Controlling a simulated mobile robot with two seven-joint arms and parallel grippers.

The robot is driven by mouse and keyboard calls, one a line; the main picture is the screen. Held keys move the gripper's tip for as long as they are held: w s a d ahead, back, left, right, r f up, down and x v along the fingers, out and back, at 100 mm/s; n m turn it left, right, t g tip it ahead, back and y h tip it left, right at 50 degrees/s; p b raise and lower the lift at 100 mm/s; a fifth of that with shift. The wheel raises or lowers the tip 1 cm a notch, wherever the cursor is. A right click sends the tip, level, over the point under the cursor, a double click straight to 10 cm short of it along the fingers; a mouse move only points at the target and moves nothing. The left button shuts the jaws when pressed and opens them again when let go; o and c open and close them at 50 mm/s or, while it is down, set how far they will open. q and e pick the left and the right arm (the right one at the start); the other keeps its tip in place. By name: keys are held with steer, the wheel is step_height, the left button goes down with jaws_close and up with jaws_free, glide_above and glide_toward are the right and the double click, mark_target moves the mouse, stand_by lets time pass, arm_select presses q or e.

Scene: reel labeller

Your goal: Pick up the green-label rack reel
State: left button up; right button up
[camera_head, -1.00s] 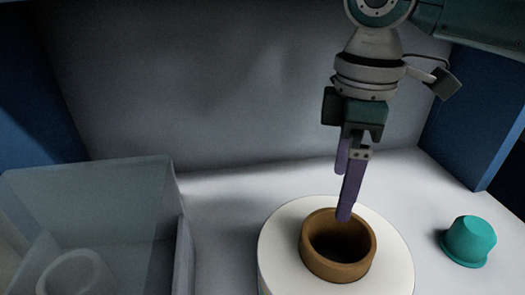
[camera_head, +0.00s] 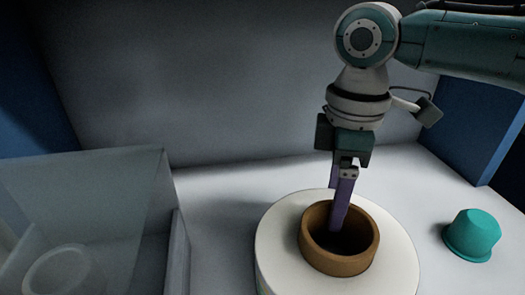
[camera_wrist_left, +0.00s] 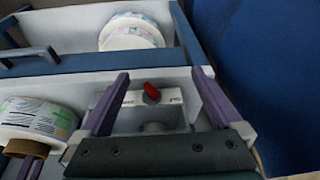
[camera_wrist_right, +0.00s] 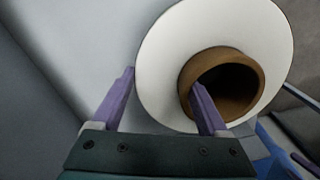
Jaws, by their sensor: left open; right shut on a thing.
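A white reel (camera_head: 285,240) with a raised brown core (camera_head: 340,262) stands on the pale surface; a sliver of green shows at its lower left edge. My left gripper (camera_wrist_left: 160,75) is open and empty, facing a red knob (camera_wrist_left: 151,92) on a white panel.
A teal cup-like piece (camera_head: 472,232) stands right of the reel. A clear box (camera_head: 110,190) with a pale ring inside stands at left. A grey wall closes the back, with a blue panel (camera_head: 465,120) at right. More white reels (camera_wrist_left: 130,35) lie in a tray.

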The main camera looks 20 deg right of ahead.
jaws_close()
steer(key=shift+r, duration=0.15)
stand_by(0.4)
